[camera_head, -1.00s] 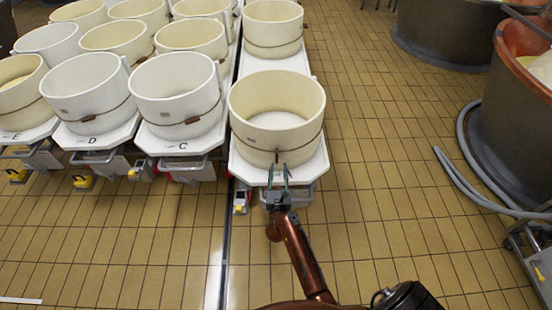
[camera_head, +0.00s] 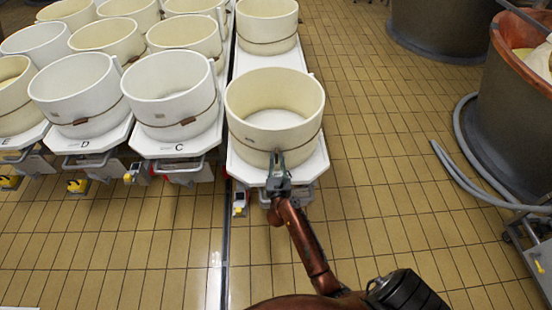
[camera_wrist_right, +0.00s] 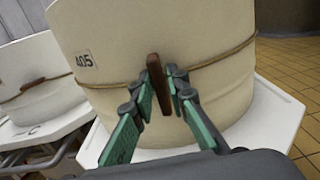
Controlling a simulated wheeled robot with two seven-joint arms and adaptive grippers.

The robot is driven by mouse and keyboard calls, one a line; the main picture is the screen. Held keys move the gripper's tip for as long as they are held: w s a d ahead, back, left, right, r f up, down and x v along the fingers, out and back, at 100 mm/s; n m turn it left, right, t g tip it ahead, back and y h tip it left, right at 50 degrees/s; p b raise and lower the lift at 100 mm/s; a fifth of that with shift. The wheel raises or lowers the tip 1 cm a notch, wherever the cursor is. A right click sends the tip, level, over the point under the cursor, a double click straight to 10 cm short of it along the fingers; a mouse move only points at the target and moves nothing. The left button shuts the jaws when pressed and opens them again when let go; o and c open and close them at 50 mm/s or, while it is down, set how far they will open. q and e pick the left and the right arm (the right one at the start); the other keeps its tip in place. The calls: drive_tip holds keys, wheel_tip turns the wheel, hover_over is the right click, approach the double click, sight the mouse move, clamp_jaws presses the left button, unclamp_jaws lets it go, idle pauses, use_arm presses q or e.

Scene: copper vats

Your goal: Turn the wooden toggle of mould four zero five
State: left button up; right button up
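The cream mould (camera_head: 273,125) stands on a white board at the front of the right row. The wrist view shows it as a large curved wall (camera_wrist_right: 205,30) with a label 405 (camera_wrist_right: 85,61) and a cord around it. Its brown wooden toggle (camera_wrist_right: 157,75) stands nearly upright across the cord, leaning slightly. My right gripper (camera_head: 277,158) is at the mould's front wall. My left gripper is not in view.
White moulds C (camera_head: 172,90) and D (camera_head: 80,95) stand close on the left, past a narrow floor channel (camera_head: 226,250). Another cream mould (camera_head: 266,25) is behind. A copper vat (camera_head: 515,110) and grey hose (camera_head: 470,180) are at the right. Tiled floor between is clear.

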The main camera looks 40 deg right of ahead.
drive_tip(key=c, duration=0.3)
drive_tip(key=shift+a, duration=0.1)
clamp_jaws()
